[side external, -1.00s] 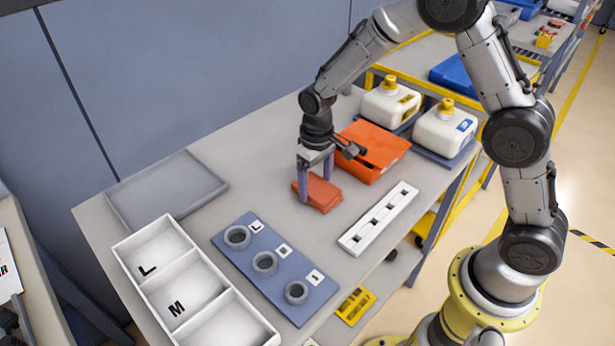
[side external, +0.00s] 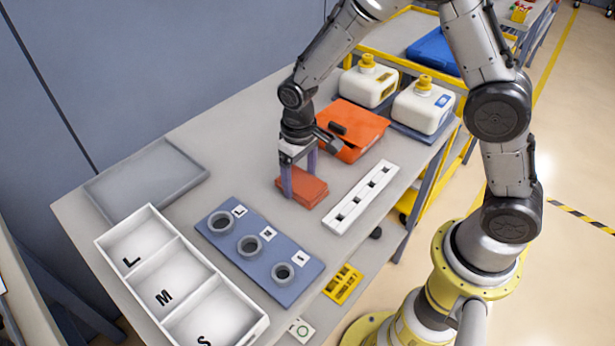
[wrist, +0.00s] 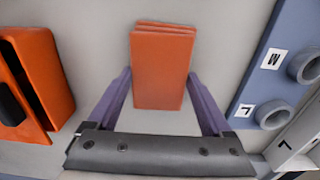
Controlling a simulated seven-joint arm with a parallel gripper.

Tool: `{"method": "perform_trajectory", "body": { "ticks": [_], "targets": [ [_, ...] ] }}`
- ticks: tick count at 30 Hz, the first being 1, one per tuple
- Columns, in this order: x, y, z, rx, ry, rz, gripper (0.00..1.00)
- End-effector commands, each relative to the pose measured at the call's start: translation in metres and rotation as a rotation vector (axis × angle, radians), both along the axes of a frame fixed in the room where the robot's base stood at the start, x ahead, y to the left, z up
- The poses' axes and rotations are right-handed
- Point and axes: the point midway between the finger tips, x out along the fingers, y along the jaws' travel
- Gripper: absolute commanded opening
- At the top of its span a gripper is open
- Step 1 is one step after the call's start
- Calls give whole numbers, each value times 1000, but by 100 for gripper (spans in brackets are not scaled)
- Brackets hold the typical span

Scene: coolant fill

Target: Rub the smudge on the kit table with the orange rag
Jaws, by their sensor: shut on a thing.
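The orange rag (side external: 307,190) is a folded, layered orange-red pad on the grey kit table (side external: 235,135). My gripper (side external: 300,190) points down over it, with its purple fingers at the rag. In the wrist view, the rag (wrist: 162,70) lies between the two fingers of my gripper (wrist: 160,78), one along each side, and the gripper is shut on it. The rag looks flat and at the table surface; I cannot tell how firmly it presses. I cannot make out the smudge in any view; it may be under the rag.
An orange box (side external: 352,118) with a dark handle stands behind the rag, near two white jugs (side external: 424,106). A white slotted strip (side external: 362,197) lies to the right. A blue board with rings (side external: 258,250) is in front. A grey tray (side external: 190,182) and a white L-M-S bin (side external: 215,325) are left.

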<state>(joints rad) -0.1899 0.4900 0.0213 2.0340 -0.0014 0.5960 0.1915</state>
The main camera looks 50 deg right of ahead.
Motion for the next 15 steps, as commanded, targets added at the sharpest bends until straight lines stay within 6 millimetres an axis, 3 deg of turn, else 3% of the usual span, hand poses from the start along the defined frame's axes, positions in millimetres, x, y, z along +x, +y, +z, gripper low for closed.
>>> {"method": "perform_trajectory", "body": {
  "ticks": [15],
  "targets": [
    [48,0,0,0,-1,0,32]
  ]
}}
